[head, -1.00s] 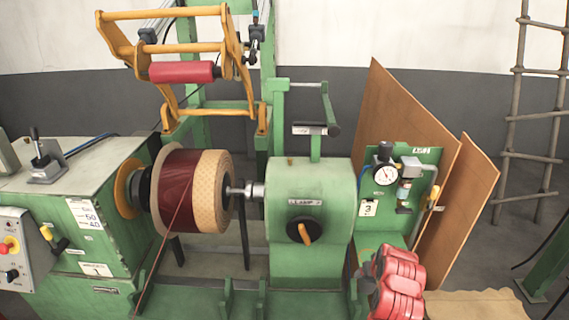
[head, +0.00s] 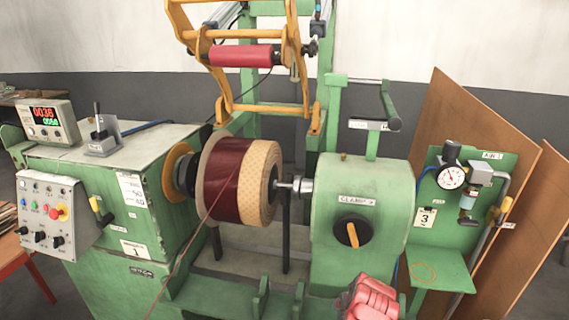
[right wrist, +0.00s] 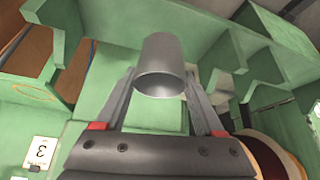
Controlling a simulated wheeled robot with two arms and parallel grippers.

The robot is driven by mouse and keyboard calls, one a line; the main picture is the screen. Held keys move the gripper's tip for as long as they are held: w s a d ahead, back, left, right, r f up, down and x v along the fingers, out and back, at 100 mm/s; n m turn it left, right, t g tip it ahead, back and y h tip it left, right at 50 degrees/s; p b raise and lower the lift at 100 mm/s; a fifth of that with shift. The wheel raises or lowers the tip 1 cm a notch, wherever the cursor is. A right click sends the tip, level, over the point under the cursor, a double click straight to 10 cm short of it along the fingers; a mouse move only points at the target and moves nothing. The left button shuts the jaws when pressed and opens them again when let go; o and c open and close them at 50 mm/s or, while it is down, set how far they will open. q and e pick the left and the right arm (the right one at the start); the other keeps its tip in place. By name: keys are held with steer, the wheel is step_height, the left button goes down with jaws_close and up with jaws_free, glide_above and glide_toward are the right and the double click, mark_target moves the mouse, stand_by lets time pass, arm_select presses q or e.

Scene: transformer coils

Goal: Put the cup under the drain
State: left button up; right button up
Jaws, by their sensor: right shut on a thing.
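A plain grey metal cup (right wrist: 160,62) is between the fingers of my right gripper (right wrist: 160,78) in the right wrist view. The gripper is shut on it. The cup and gripper fingers do not show in the head view, only my red arm at the bottom. The air unit with its small bowl (head: 467,201) hangs on a green panel at the right; its drain underneath is too small to make out. Below it is a green shelf (head: 447,272) with a faint orange circle (head: 425,273), which also shows in the right wrist view (right wrist: 33,90). My left gripper is not in view.
The green tailstock (head: 360,215) with its black-and-orange knob stands left of the shelf. A wound coil (head: 237,182) sits between it and the headstock. Wooden boards (head: 535,215) lean behind the panel. The shelf top looks clear.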

steer(key=shift+s+r, duration=0.1)
steer(key=shift+r, duration=0.1)
steer(key=s, duration=0.1)
steer(key=s+r, duration=0.1)
steer(key=s, duration=0.1)
steer(key=s+r, duration=0.1)
steer(key=shift+s, duration=0.15)
